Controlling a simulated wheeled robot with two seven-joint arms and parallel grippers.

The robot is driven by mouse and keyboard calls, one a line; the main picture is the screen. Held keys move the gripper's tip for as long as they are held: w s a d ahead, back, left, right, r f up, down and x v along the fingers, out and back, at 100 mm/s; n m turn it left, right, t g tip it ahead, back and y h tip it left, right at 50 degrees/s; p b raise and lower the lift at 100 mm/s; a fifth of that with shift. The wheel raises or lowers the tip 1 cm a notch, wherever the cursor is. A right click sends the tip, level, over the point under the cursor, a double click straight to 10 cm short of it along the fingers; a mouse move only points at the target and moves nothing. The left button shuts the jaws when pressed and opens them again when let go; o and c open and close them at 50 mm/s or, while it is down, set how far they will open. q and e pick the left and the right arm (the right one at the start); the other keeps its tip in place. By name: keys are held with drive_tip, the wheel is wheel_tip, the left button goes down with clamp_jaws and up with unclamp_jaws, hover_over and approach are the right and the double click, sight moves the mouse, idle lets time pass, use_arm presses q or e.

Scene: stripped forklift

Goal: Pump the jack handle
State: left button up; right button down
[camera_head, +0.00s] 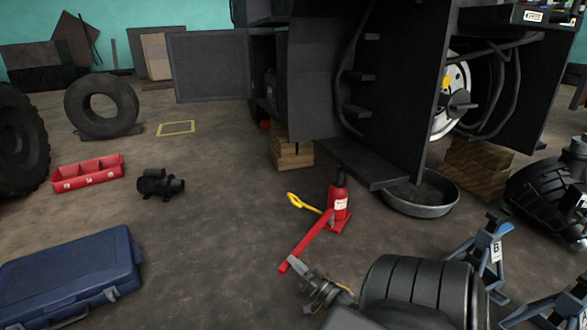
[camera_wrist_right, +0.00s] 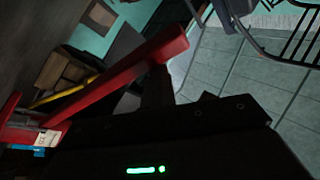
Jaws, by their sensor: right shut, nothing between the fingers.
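A red bottle jack (camera_head: 338,203) stands upright on the floor beside the forklift. Its red handle (camera_head: 307,240) slants down from the jack towards my right gripper (camera_head: 292,262). In the right wrist view the handle (camera_wrist_right: 120,80) runs across the picture, its free end close to the dark fingers (camera_wrist_right: 162,85). My right gripper is shut, with nothing between its fingers, right at the free end of the handle. I cannot tell whether it touches the handle. My left gripper is not in view.
A yellow-handled tool (camera_head: 300,203) lies by the jack. Wooden blocks (camera_head: 291,154), a drain pan (camera_head: 420,197) and a jack stand (camera_head: 482,251) surround it. A red tray (camera_head: 88,175), a black motor (camera_head: 160,184) and a blue case (camera_head: 70,272) lie left.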

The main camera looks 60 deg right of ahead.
wheel_tip(320, 180, up, 4)
drive_tip(key=p, duration=0.5)
drive_tip(key=d+p+v, duration=0.1)
drive_tip(key=p+v, duration=0.1)
drive_tip(key=v, duration=0.8)
drive_tip(key=shift+d+f, duration=0.2)
drive_tip(key=shift+d, duration=0.1)
